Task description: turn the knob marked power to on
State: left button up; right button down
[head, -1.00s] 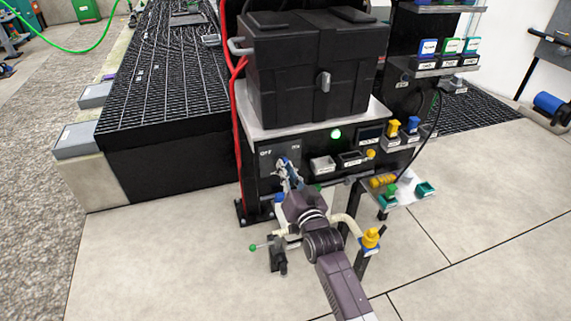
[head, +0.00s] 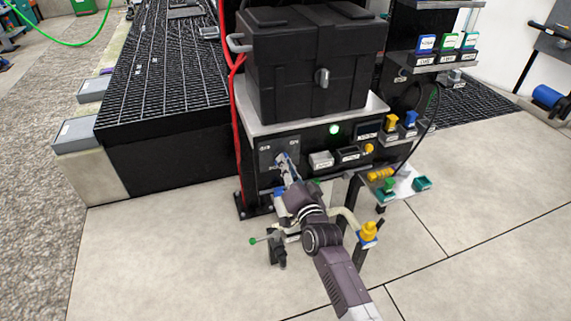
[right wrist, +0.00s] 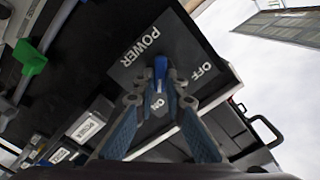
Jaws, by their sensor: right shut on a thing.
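The power knob (right wrist: 160,68) is blue and stands out from a dark plate in the right wrist view. The plate reads POWER to the knob's left, OFF to its right and ON below it, with the lettering tilted. My right gripper (right wrist: 160,84) is shut on the knob, one finger on each side. The fingers partly hide the knob, and I cannot tell which mark it points to. In the head view my right gripper (head: 284,165) is at the left part of the black panel and covers most of the knob. My left gripper is not in view.
A black case (head: 300,65) stands on the bench above the panel. A green lamp (head: 334,129) is lit. Right of the knob are a white block (head: 321,160) and a yellow knob (head: 369,148). A low shelf (head: 405,182) juts out at right. Open floor lies in front.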

jog(key=shift+f, duration=0.1)
jog(key=c, duration=2)
grip_release()
jog(key=shift+s, duration=0.1)
jog(key=v, duration=1.2)
